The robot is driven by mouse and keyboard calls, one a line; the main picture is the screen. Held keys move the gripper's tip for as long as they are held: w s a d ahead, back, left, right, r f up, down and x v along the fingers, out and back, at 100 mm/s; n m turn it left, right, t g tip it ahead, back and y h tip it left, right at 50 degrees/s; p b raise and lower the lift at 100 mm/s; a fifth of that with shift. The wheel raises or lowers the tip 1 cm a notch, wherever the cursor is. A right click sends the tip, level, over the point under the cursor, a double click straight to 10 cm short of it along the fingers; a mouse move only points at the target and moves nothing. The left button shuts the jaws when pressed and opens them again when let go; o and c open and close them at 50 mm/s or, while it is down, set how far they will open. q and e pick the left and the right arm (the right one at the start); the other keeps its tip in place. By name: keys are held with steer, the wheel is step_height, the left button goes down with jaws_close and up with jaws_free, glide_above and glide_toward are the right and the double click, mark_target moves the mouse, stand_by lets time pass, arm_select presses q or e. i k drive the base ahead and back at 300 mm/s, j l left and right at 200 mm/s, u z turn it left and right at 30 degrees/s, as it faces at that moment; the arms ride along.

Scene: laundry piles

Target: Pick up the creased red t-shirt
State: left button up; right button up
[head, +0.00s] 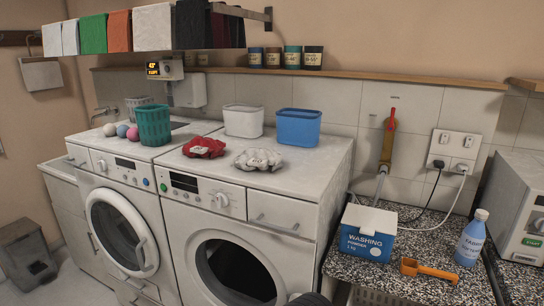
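The creased red t-shirt (204,147) lies crumpled in a small heap on the white top of the right-hand washing machine (300,178), near its front edge. A crumpled white cloth (258,159) lies just to its right, with a small gap between them. Neither of my grippers shows in the head view. A small dark rounded shape at the bottom edge may be part of my arm, but I cannot tell.
Behind the shirt stand a white tub (243,121) and a blue tub (298,127). A green basket (153,125) and several balls sit on the left machine. A washing powder box (368,233), orange scoop (430,270) and blue bottle (471,238) stand on the speckled counter (415,290).

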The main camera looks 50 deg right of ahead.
mark_target(205, 147)
steer(key=j+z, duration=0.1)
steer(key=z, duration=0.3)
steer(key=j+z, duration=0.1)
steer(key=z, duration=0.25)
steer(key=k+z, duration=0.1)
steer(key=z, duration=0.3)
steer(key=k+j+z, duration=0.1)
steer(key=z, duration=0.3)
